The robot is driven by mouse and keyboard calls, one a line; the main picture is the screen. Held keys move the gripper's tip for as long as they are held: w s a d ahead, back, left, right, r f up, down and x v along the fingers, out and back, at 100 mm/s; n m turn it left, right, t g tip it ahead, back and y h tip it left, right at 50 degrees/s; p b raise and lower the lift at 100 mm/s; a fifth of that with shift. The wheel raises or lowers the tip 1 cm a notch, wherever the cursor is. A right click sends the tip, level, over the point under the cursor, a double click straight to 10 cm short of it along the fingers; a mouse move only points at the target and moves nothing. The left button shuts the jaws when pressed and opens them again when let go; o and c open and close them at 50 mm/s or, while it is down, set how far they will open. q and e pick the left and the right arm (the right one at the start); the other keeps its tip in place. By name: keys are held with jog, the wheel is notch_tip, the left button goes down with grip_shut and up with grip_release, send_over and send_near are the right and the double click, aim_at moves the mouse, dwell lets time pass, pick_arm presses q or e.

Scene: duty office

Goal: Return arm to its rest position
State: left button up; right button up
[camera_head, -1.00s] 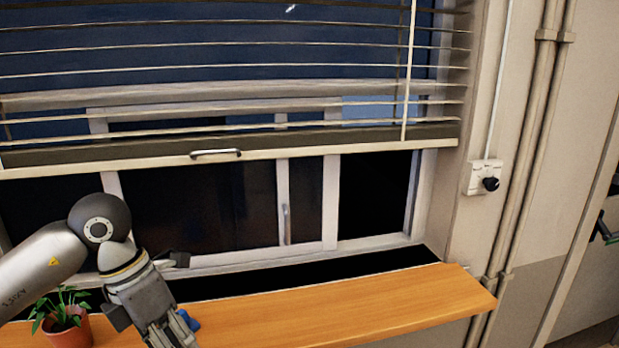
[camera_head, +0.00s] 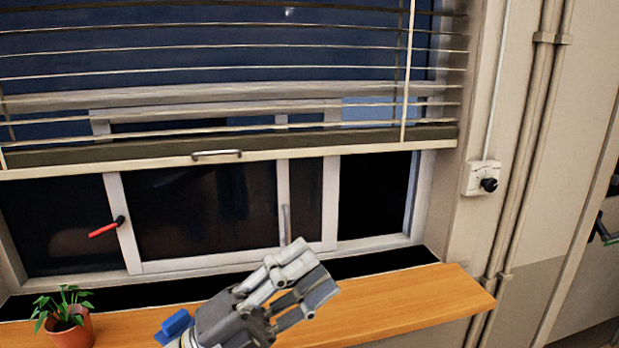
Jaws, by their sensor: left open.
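My left gripper (camera_head: 290,283) is in front of the wooden window sill, low in the middle of the head view. Its fingers point up and to the right, apart from each other, and I see nothing held between them. Most of my left arm is out of the picture below. My right gripper does not show.
A potted plant (camera_head: 66,318) stands on the wooden sill (camera_head: 400,300) at the left. Behind are a sliding window with a red handle (camera_head: 106,228) and a partly lowered blind (camera_head: 230,150). A wall control (camera_head: 484,178) and pipes are at the right.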

pick_arm(q)
jog(key=w+a+f+n+t+y, duration=0.7)
jog(key=a+f+n+t+y, duration=0.3)
jog(key=n+y, duration=0.7)
jog(key=s+a+f+n+g+y, duration=0.1)
jog(key=a+f+n+g+y, duration=0.1)
jog(key=a+f+n, duration=0.3)
jog(key=s+a+f+n+g+y, duration=0.15)
jog(key=f+n, duration=0.25)
jog(key=f, duration=0.4)
jog(key=s+a+f+n+g+y, duration=0.3)
jog(key=s+f+g, duration=0.9)
jog(key=s+f, duration=0.95)
notch_tip(320, 180, down, 24)
jog(key=s+g+h, duration=0.1)
jog(key=s+h, duration=0.1)
jog(key=s, duration=0.1)
jog(key=s+a+f+g, duration=0.1)
jog(key=s+a+f, duration=0.2)
jog(key=s+f, duration=1.3)
jog(key=shift+s+a+y, duration=0.2)
jog(key=shift+s+y, duration=0.15)
